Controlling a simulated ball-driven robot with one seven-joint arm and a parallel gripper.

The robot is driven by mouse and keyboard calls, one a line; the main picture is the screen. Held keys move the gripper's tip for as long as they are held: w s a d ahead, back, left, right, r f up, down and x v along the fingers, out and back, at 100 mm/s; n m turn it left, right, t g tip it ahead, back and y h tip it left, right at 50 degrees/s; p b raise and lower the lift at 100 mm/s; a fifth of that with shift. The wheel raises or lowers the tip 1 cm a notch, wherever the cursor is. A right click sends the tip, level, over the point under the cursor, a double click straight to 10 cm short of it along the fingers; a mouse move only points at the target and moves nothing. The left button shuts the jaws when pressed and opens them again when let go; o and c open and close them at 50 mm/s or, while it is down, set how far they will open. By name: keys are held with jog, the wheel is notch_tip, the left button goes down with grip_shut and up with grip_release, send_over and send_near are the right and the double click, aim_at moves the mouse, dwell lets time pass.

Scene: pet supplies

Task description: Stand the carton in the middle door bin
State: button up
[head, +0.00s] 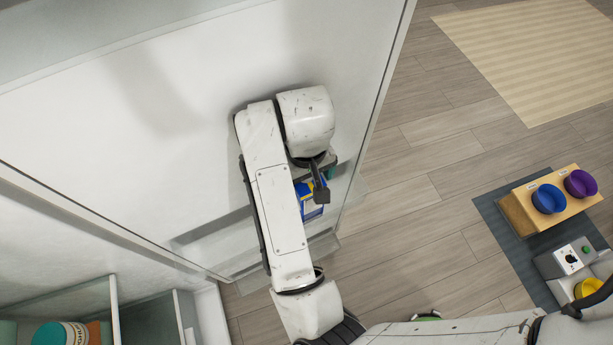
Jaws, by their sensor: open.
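A blue and yellow carton (312,211) shows beside my arm, close to the inner face of the open white door (190,90). My gripper (320,192) is at the carton's upper end and is open. My forearm hides part of the carton and much of the door bins. A door bin's clear edge (212,226) shows to the left of my arm. I cannot tell whether the carton rests on a bin floor, or which bin it is in.
Fridge shelves with a labelled tub (62,335) are at the lower left. Wood floor lies right of the door. A beige rug (530,50) lies beyond.

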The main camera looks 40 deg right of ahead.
notch_tip(320, 180, up, 10)
jog(key=p, duration=0.8)
jog(key=shift+p, duration=0.4)
jog(key=shift+f, duration=0.1)
